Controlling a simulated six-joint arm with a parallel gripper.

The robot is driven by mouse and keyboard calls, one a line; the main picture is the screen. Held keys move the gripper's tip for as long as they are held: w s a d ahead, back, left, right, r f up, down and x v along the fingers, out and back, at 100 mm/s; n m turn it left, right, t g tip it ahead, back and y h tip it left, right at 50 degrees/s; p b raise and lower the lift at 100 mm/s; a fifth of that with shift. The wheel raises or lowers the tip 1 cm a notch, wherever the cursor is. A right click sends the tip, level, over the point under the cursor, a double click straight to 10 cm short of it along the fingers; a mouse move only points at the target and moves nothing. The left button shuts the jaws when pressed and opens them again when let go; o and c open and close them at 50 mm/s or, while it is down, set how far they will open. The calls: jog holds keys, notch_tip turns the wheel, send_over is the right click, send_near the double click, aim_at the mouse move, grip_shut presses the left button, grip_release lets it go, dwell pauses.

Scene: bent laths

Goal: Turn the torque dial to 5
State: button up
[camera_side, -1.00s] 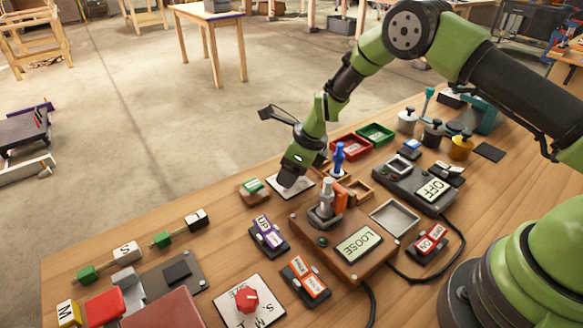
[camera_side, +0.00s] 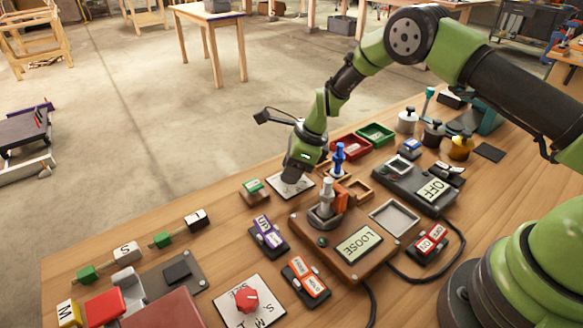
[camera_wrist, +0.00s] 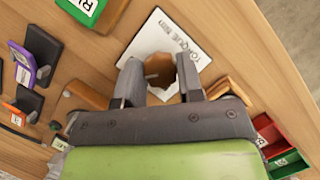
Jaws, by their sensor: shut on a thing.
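The torque dial is a brown scalloped knob (camera_wrist: 160,69) on a white plate (camera_wrist: 195,52) with lettering that reads like "TORQUE". In the side view the plate (camera_side: 303,188) lies at the far edge of the bench, and my gripper hides the knob. My gripper (camera_wrist: 160,76) points down over the plate, one finger on each side of the knob, shut on it. The numbers and the dial's pointer are hidden or too small to read.
A block with a green label (camera_side: 254,189) stands left of the plate. A brown box with a "LOOSE" display (camera_side: 359,243) and upright grey post stands in front. Red (camera_side: 351,147) and green trays lie behind right. A red knob (camera_side: 246,299) sits on another plate.

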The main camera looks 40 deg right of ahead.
jog(key=n+g, duration=0.1)
jog(key=n, duration=0.1)
jog(key=n+g, duration=0.1)
jog(key=n, duration=0.2)
jog(key=shift+w+d+n+y, duration=0.1)
jog(key=shift+d+n+y, duration=0.05)
jog(key=shift+n+y, duration=0.2)
jog(key=n+g, duration=0.2)
jog(key=n, duration=0.2)
jog(key=shift+n, duration=0.35)
jog(key=o, duration=0.9)
jog(key=v, duration=0.9)
jog(key=shift+d+r, duration=0.15)
jog(key=shift+r, duration=0.3)
